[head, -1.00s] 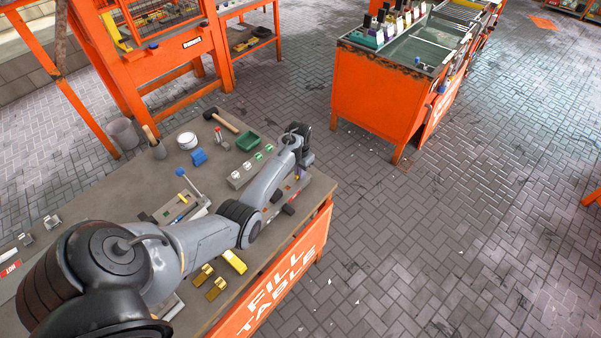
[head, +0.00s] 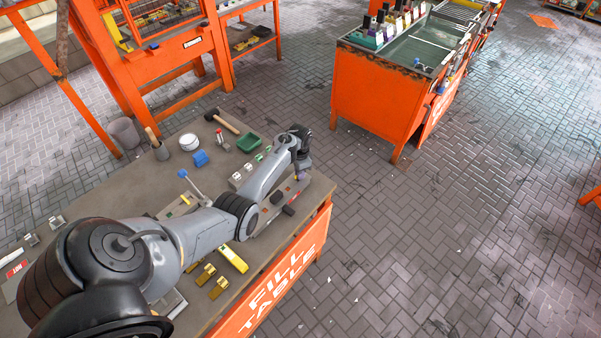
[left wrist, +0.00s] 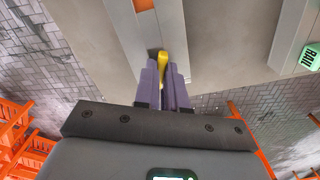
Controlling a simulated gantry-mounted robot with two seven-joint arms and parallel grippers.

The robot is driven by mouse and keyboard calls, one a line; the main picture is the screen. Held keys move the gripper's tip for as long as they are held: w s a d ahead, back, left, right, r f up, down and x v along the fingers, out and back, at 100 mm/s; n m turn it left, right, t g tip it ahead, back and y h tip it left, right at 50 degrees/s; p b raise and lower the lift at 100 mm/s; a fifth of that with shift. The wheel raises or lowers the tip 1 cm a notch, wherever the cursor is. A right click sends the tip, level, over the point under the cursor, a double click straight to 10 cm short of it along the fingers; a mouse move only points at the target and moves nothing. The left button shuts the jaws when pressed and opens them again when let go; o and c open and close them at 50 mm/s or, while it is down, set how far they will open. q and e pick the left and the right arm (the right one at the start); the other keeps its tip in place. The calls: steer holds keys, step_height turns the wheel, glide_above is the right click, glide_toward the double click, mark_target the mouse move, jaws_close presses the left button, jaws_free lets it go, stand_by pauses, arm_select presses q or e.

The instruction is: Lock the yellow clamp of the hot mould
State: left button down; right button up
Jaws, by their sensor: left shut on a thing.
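My left gripper (head: 298,178) is low over the right end of the fill table, its purple fingertips pointing down. In the left wrist view the purple fingers (left wrist: 164,82) are shut on a yellow piece, which looks like the handle of the yellow clamp (left wrist: 163,59). The clamp is at a long grey bar, apparently the mould (left wrist: 158,22). In the head view the mould (head: 272,208) lies partly behind my left arm, and the clamp is hidden by the gripper. I cannot tell the clamp's position. My right gripper is not in view.
Yellow blocks (head: 232,258) lie near the front edge of the table. A green tray (head: 248,143), a mallet (head: 227,124), a white tub (head: 189,142) and a blue-topped lever (head: 190,181) stand further back. An orange tank (head: 375,100) stands across the open floor.

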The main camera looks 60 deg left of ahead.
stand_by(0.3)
arm_select(q)
steer(key=m+p, duration=0.1)
steer(key=m, duration=0.1)
steer(key=shift+r+m, duration=0.1)
steer(key=shift+m, duration=1.3)
